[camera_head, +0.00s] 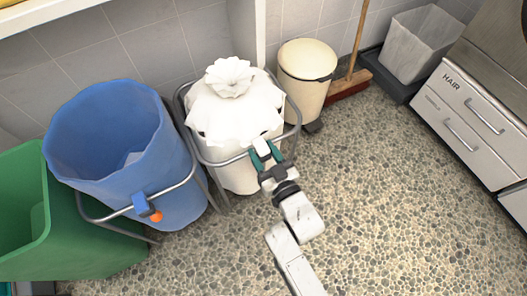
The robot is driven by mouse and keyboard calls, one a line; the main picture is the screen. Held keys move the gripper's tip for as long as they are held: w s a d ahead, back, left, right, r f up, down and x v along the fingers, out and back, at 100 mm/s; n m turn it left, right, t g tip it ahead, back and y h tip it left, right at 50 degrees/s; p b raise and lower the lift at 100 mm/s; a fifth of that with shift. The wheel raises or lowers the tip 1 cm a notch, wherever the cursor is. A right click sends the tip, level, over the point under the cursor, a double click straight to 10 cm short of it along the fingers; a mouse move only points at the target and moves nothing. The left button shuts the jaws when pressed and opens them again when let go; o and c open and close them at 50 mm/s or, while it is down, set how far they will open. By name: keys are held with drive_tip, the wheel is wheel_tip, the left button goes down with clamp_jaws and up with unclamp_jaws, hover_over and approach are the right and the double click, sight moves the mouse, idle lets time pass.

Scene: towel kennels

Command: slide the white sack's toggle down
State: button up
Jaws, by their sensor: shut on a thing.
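The white sack (240,115) hangs in a grey metal ring frame (222,162), its top gathered into a ruffled knot. My gripper (263,153) is at the front right of this sack's rim. Its green fingers are shut on a small white toggle (261,145). The cord that the toggle rides on is too small to make out.
A blue sack (115,150) in a similar frame stands on the left, with an orange and blue toggle (150,212). A green bin (60,240) is further left. A cream pedal bin (305,85), a broom (350,80) and drawers (470,115) stand behind and right. The pebbled floor at right is clear.

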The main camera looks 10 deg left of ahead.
clamp_jaws()
drive_tip(key=shift+f+b, duration=3.4)
drive_tip(key=shift+f, duration=1.25)
drive_tip(key=o, duration=1.1)
unclamp_jaws()
drive_tip(key=p+v, duration=0.3)
drive_tip(key=v, duration=0.7)
drive_tip(key=shift+s+d+p, duration=0.3)
